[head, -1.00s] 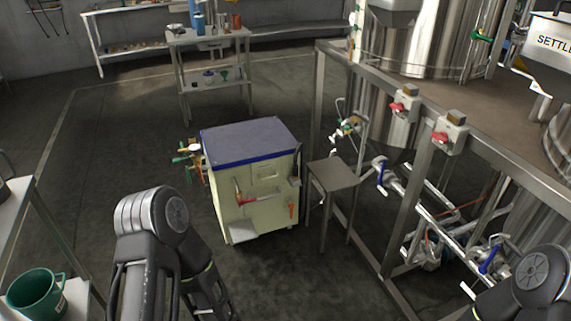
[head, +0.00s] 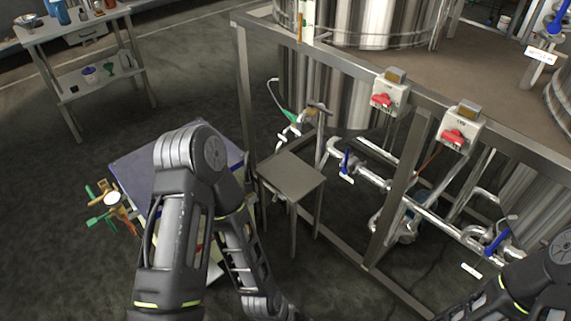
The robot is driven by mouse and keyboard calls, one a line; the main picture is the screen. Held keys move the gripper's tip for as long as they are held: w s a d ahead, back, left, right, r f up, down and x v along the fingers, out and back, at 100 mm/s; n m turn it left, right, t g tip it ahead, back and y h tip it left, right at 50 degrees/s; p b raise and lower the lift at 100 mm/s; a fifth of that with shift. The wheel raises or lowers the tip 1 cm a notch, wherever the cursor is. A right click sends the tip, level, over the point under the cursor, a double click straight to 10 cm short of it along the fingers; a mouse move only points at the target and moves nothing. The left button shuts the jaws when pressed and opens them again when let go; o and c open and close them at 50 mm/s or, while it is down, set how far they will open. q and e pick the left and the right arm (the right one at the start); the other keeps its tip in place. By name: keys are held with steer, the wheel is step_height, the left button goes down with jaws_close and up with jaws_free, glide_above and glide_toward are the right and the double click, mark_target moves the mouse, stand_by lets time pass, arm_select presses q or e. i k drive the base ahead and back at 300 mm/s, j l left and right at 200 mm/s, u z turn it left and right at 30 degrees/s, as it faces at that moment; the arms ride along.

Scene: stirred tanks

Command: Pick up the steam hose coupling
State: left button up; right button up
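I cannot make out a steam hose coupling for certain in the head view. Pipe fittings with a green-handled part (head: 288,115) and a bare metal end (head: 316,106) show at the left end of the steel frame, behind a small stand. They are too small to tell whether one is the coupling. My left arm crosses the lower middle of the picture and its forearm runs down out of the bottom edge. My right arm shows only in the lower right corner. Both grippers are out of the picture.
A small grey stand (head: 291,172) with a bare top touches or nearly touches the steel frame (head: 384,215). My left arm hides much of a blue-topped cabinet (head: 137,163). Pipes with blue-handled valves (head: 498,239) run inside the frame.

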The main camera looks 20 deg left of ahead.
mark_target(249, 192)
steer(key=i+j+z, duration=0.1)
steer(key=j+z, duration=0.25)
steer(key=j, duration=0.25)
steer(key=j+z, duration=0.35)
steer(key=j, duration=0.3)
steer(key=k+j+z, duration=0.1)
steer(key=j+z, duration=0.3)
steer(key=j, duration=0.2)
